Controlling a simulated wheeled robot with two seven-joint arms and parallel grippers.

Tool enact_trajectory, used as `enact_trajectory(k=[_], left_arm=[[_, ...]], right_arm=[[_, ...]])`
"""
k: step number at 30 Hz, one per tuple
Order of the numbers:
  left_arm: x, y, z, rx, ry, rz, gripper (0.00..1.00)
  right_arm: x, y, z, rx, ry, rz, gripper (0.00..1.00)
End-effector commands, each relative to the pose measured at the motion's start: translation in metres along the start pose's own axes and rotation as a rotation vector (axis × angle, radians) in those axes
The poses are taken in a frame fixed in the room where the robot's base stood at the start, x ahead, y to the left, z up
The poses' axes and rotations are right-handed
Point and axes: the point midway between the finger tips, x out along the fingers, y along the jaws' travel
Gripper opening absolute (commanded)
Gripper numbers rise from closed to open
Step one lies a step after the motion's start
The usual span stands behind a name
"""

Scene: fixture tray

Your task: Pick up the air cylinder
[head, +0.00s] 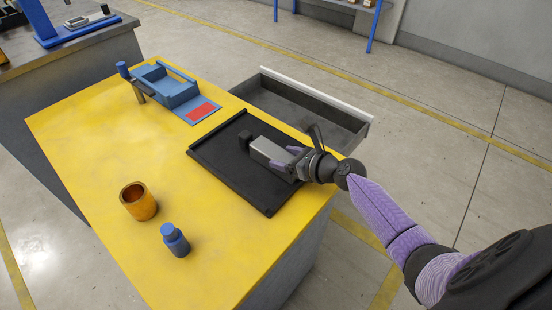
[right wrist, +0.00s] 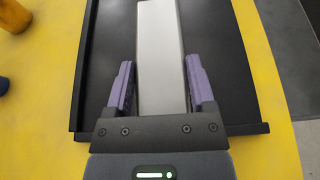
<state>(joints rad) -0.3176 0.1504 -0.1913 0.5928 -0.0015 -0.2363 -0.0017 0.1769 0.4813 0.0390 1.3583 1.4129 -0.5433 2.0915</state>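The air cylinder (head: 268,152) is a grey, block-like body with a dark end, lying on the black fixture tray (head: 222,164). In the right wrist view the cylinder (right wrist: 160,40) runs straight away from the gripper. My right gripper (head: 286,158) is at the cylinder's near right end. In the right wrist view its purple fingers (right wrist: 161,75) stand apart, one on each side of the body, with narrow dark gaps showing. The gripper covers the cylinder's near end. My left gripper is not in view.
A blue fixture (head: 165,86) with a red patch sits at the back. A grey open bin (head: 300,108) is beyond the tray. The table's left part is clear.

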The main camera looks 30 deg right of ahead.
Motion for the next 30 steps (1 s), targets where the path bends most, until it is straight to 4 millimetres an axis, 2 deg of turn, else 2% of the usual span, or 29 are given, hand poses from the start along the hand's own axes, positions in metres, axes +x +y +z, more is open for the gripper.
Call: enact_trajectory(k=[1, 6, 8, 9, 22, 30], left_arm=[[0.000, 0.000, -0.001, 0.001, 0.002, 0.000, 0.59], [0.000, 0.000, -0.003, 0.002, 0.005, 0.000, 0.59], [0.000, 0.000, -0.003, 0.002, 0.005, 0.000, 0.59], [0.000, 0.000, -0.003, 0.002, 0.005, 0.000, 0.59], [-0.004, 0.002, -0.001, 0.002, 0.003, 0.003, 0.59], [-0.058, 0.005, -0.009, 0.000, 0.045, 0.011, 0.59]], right_arm=[[0.000, 0.000, 0.000, 0.000, 0.000, 0.000, 0.51], [0.000, 0.000, 0.000, 0.000, 0.000, 0.000, 0.15], [0.000, 0.000, 0.000, 0.000, 0.000, 0.000, 0.03], [0.000, 0.000, 0.000, 0.000, 0.000, 0.000, 0.00], [-0.002, -0.001, 0.005, -0.001, -0.004, -0.002, 0.00], [-0.029, -0.001, 0.070, -0.002, -0.010, -0.002, 0.00]])
